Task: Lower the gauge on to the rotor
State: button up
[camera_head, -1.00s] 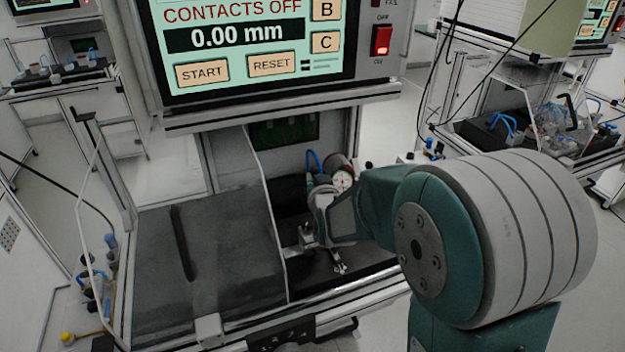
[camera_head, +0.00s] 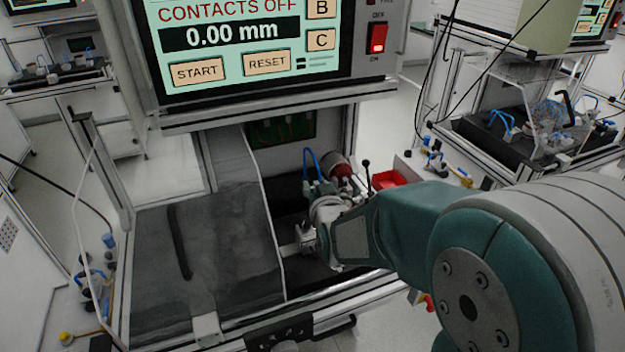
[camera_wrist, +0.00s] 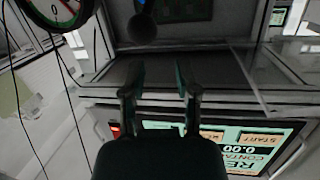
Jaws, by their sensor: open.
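The dial gauge (camera_wrist: 60,10), with a white face and dark rim, is cut off at the top left of the wrist view. In the head view its face is not visible. My gripper (camera_wrist: 158,78) shows in the wrist view with its two fingers apart and nothing between them. In the head view my gripper (camera_head: 308,238) is low inside the test bay, partly hidden by my wrist. A reddish-grey cylinder (camera_head: 341,168) stands behind my wrist; I cannot tell whether it is the rotor. No rotor is clearly seen.
The panel (camera_head: 250,50) above the bay reads "CONTACTS OFF" and 0.00 mm. A clear guard edge (camera_head: 268,220) stands left of my gripper. Blue hoses (camera_head: 312,165) rise behind it. A red tray (camera_head: 390,179) lies right of the bay. A dark ball knob (camera_wrist: 141,27) shows in the wrist view.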

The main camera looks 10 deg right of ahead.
jog(key=s+r, duration=0.1)
jog(key=s, duration=0.5)
jog(key=shift+s, duration=0.3)
jog(key=shift+d+r, duration=0.15)
jog(key=s+d+r+g, duration=0.1)
jog(key=s+g, duration=0.4)
jog(key=s, duration=0.5)
jog(key=s+d+g, duration=0.2)
jog(key=s+g, duration=0.3)
jog(key=s, duration=0.6)
jog(key=shift+d+r+n, duration=0.25)
jog(key=shift+r+n, duration=0.05)
jog(key=shift+r, duration=0.1)
